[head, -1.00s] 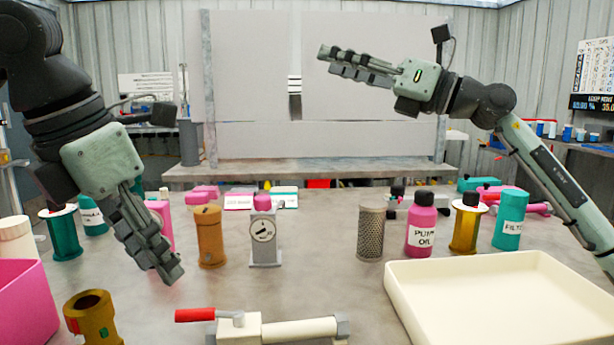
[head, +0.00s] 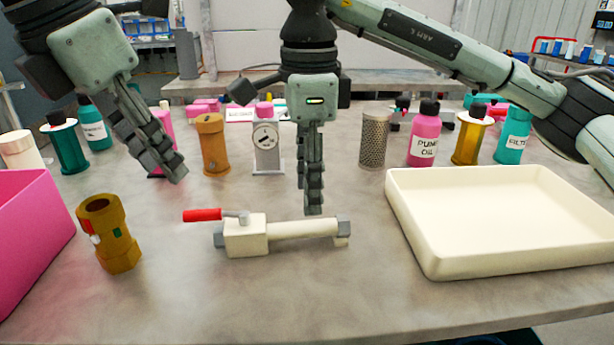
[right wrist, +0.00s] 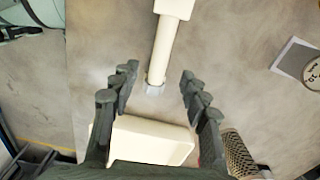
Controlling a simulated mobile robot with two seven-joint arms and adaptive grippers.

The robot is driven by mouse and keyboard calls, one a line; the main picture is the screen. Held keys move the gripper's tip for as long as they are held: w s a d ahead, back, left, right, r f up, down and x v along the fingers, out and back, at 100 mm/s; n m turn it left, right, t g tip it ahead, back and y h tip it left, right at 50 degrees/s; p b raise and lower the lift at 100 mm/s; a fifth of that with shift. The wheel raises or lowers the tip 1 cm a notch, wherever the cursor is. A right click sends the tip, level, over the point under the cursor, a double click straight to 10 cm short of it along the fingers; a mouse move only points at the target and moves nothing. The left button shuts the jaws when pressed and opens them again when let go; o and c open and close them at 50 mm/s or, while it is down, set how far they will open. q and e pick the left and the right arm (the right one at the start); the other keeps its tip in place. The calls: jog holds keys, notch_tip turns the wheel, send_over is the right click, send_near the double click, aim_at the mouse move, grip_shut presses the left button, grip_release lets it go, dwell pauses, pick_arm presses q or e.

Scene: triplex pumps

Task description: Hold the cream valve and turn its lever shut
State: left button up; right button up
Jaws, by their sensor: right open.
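The cream valve (head: 247,236) lies on the table, its cream pipe (head: 300,229) running right to a grey end. Its red lever (head: 203,215) points left, roughly along the pipe line. In the right wrist view the pipe (right wrist: 163,45) ends in a grey tip between the fingers. My right gripper (head: 313,212) points down just above or behind the pipe, open and empty; its fingers are spread in the right wrist view (right wrist: 159,82). My left gripper (head: 175,172) hangs at the left, behind and above the lever, holding nothing visible; its jaw opening is unclear.
A cream tray (head: 430,250) stands at the right, a pink bin (head: 35,235) at the left. A brass fitting (head: 118,250) stands left of the valve. Bottles and cylinders, including a pink pump oil bottle (head: 425,145), line the back. The table in front of the valve is clear.

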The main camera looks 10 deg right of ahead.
aim_at(309, 223)
notch_tip(309, 223, down, 7)
jog(key=shift+f, duration=0.15)
dwell(0.4)
grip_shut()
